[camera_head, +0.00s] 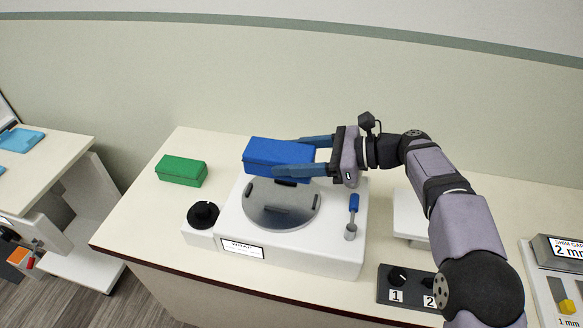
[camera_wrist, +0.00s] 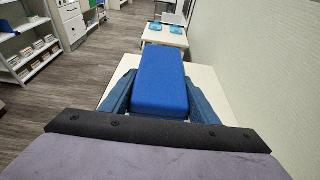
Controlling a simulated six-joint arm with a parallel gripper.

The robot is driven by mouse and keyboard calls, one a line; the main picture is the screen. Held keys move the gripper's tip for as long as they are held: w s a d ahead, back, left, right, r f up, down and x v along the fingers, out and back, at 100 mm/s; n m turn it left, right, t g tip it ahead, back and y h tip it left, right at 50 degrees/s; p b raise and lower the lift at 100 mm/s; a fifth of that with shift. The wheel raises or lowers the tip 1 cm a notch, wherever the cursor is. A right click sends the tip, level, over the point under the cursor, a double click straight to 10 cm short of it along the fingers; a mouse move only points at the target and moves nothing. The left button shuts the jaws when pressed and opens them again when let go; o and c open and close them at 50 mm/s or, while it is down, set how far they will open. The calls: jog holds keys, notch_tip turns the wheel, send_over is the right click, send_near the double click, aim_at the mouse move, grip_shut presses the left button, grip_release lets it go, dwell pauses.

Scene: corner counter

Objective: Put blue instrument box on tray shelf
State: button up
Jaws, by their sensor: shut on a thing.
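The blue instrument box (camera_head: 274,155) is held between the two blue fingers of my gripper (camera_head: 303,158). In the head view it is over the back of the white machine with the round metal plate; whether it touches the machine I cannot tell. In the wrist view the box (camera_wrist: 162,82) lies lengthwise between the fingers of my gripper (camera_wrist: 160,98), one on each side. I cannot make out for sure which surface is the tray shelf. A side table (camera_head: 40,158) with light blue trays (camera_head: 20,140) stands at the far left.
A green box (camera_head: 181,170) lies on the counter left of the white machine (camera_head: 300,245). A black knob (camera_head: 203,214) and a blue-handled lever (camera_head: 353,205) flank the metal plate. A numbered switch panel (camera_head: 408,287) is at the front right. A floor gap separates counter and side table.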

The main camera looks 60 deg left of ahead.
jog(key=w+d+r+m+t+y+b, duration=0.15)
jog(key=w+d+m+t, duration=0.3)
jog(key=w+d, duration=1)
jog(key=w+d+r+m+t+y, duration=0.4)
jog(key=w+d, duration=0.7)
jog(key=w, duration=0.6)
jog(key=shift+m+t+h, duration=0.25)
jog(key=shift+t+h, duration=0.4)
jog(key=shift+t, duration=0.3)
jog(key=shift+w+d+f+p, duration=0.15)
jog(key=shift+f+p, duration=0.3)
jog(key=shift+f, duration=2.05)
jog(key=shift+s+d+f+p, duration=0.15)
jog(key=shift+f+p, duration=0.25)
jog(key=shift+f, duration=2.1)
jog(key=shift+w+d+f+p, duration=0.2)
jog(key=shift+f+p, duration=0.25)
jog(key=shift+f, duration=2.05)
jog(key=shift+f, duration=0.1)
jog(key=o, duration=1.5)
jog(key=shift+s+f, duration=0.1)
jog(key=shift+f, duration=0.05)
